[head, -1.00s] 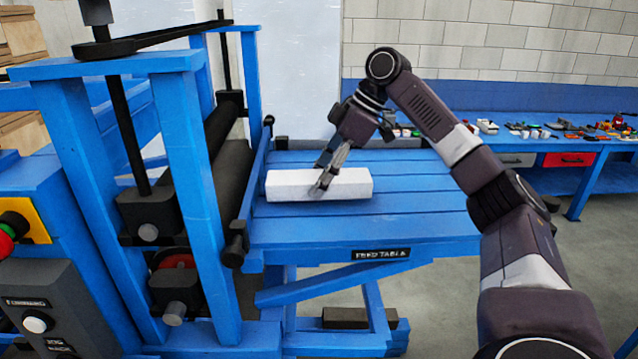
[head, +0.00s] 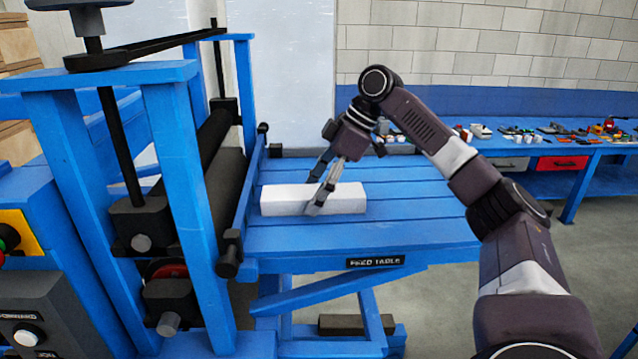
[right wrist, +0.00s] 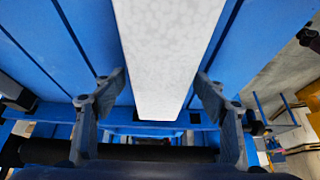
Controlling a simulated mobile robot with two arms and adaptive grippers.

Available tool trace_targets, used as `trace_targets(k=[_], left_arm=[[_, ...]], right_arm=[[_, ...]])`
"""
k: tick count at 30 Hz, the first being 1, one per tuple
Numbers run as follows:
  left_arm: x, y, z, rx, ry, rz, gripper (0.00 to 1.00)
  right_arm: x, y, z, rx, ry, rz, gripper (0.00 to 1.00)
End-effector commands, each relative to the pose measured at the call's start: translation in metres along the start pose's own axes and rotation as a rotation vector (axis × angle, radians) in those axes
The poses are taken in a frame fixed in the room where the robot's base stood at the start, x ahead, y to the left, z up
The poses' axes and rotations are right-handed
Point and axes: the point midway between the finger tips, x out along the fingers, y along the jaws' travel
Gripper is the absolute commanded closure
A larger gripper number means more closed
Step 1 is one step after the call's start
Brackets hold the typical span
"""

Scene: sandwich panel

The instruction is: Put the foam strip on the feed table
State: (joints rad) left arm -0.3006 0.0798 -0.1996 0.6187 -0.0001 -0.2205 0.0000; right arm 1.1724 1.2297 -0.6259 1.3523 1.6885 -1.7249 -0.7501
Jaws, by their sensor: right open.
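The white foam strip (head: 285,200) lies flat on the blue slatted feed table (head: 420,228), left of its middle and close to the rollers. My right gripper (head: 317,196) is open, its fingers angled down at the strip in the head view. In the right wrist view the foam strip (right wrist: 168,55) runs between the two spread fingers of the right gripper (right wrist: 160,90), with a gap on each side. The fingers hide a small part of the strip in the head view. My left gripper is not in view.
A blue frame with black rollers (head: 226,180) stands at the table's left edge. A control box (head: 40,320) is at lower left. A workbench (head: 545,180) with tools and a red drawer stands behind on the right. The table's right half is bare.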

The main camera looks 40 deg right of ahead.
Motion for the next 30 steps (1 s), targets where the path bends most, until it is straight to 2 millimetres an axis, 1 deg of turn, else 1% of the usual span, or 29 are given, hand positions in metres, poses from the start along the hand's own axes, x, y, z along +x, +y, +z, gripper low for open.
trace_targets(k=[2, 5, 13, 14, 15, 18, 24, 30], left_arm=[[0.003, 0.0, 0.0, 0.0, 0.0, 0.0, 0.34], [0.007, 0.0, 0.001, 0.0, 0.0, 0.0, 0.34], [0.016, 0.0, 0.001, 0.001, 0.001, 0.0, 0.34], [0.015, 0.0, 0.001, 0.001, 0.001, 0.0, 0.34], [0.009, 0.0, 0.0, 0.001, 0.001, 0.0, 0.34], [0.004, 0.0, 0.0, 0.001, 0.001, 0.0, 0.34], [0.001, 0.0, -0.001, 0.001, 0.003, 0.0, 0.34], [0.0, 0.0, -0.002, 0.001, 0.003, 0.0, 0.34]], right_arm=[[-0.005, 0.0, 0.0, -0.001, 0.002, 0.001, 0.34], [-0.018, 0.001, -0.001, -0.001, 0.005, 0.003, 0.34], [-0.071, 0.001, -0.002, -0.003, 0.007, 0.003, 0.34], [-0.078, 0.0, -0.002, -0.002, 0.006, 0.003, 0.34], [-0.088, 0.0, -0.003, 0.0, 0.003, 0.004, 0.34], [-0.104, 0.0, -0.002, -0.001, 0.002, 0.003, 0.34], [-0.116, 0.0, -0.001, -0.001, 0.0, 0.002, 0.34], [-0.12, 0.0, -0.001, -0.001, 0.001, 0.0, 0.34]])
